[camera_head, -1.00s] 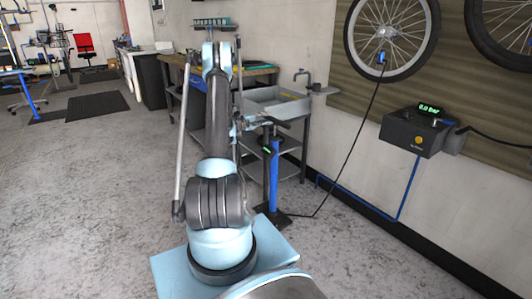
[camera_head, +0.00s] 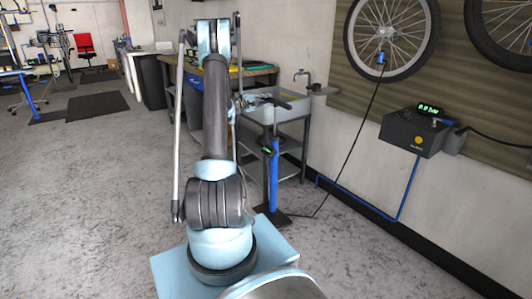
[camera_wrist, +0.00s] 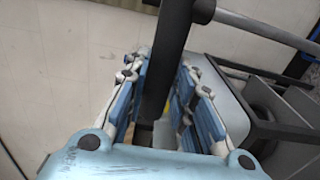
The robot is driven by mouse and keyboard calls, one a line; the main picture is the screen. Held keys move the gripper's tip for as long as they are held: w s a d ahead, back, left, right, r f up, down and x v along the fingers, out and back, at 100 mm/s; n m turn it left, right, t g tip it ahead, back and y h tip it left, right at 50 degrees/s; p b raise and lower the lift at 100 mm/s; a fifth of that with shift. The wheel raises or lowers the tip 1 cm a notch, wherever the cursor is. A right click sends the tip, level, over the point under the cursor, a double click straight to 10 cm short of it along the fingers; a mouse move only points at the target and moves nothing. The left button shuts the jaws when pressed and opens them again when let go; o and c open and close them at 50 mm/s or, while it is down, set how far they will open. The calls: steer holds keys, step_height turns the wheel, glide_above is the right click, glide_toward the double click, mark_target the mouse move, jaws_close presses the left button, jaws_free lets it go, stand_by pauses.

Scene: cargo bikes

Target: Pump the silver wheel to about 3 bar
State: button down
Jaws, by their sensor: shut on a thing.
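The silver wheel (camera_head: 392,35) hangs on the wall at upper right. A blue valve head (camera_head: 380,58) sits on it, and a black hose (camera_head: 352,142) runs from there down to the foot of the pump. The blue floor pump (camera_head: 274,175) stands upright on the floor, right of my arm. My gripper (camera_wrist: 163,68) is shut on the pump's dark handle (camera_wrist: 176,28), which passes between its fingers. In the head view the handle (camera_head: 280,103) sticks out to the right. The gauge box (camera_head: 412,132) has a green display that seems to read 0.0 bar.
A grey sink bench (camera_head: 293,105) with shelves stands behind the pump. A blue pipe (camera_head: 409,190) runs down the wall from the gauge box. A second wheel (camera_head: 508,30) hangs at far right.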

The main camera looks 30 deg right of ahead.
step_height(320, 180, down, 15)
steer(key=shift+f, duration=0.2)
steer(key=c, duration=1)
jaws_free()
steer(key=shift+r, duration=0.1)
steer(key=a, duration=0.9)
steer(key=shift+s, duration=0.35)
